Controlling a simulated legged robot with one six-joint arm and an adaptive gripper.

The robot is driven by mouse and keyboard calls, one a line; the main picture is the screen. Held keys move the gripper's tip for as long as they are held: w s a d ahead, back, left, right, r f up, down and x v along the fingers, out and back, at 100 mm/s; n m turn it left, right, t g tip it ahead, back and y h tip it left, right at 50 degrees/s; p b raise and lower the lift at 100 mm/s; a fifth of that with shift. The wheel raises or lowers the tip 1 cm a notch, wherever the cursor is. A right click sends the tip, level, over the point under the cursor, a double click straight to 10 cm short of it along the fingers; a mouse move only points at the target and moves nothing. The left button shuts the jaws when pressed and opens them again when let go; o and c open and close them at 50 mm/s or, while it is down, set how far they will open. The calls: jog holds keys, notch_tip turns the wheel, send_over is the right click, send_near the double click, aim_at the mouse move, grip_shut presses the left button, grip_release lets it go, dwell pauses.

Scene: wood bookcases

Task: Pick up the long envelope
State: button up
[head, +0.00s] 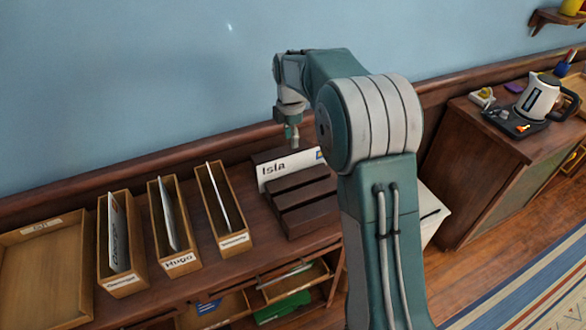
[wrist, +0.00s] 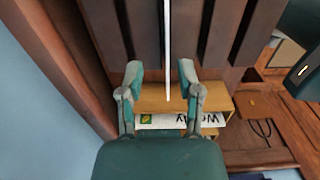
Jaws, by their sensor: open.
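The long white envelope (head: 276,169) marked "Isla" stands on edge in a dark slotted wooden rack (head: 306,205) on the bookcase top. A patch of blue and yellow shows near its right end, and my arm hides what lies further right. In the wrist view the envelope is a thin white upright edge (wrist: 168,48). My gripper (head: 292,140) is above the envelope, pointing down. In the wrist view my gripper (wrist: 159,72) is open and empty, with one finger on each side of the envelope's edge. I see no contact.
Narrow wooden boxes (head: 125,275) with upright envelopes and a wide tray (head: 40,270) stand left of the rack. A blue wall (head: 150,80) rises behind. A kettle (head: 538,97) stands on a cabinet at right. A lettered white item (wrist: 160,122) lies lower in the wrist view.

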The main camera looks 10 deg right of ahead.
aim_at(295, 160)
notch_tip(295, 160, down, 3)
jog(key=shift+a+r, duration=0.1)
jog(key=shift+r, duration=0.1)
jog(key=f, duration=0.1)
jog(key=d+f, duration=0.1)
jog(key=f, duration=0.3)
jog(key=shift+s+d, duration=0.2)
jog(key=shift+s, duration=0.1)
jog(key=shift+a+f, duration=0.2)
jog(key=shift+f, duration=0.05)
jog(key=shift+a, duration=0.25)
jog(key=shift+d, duration=0.1)
jog(key=c, duration=0.6)
jog(key=shift+d, duration=0.25)
grip_shut()
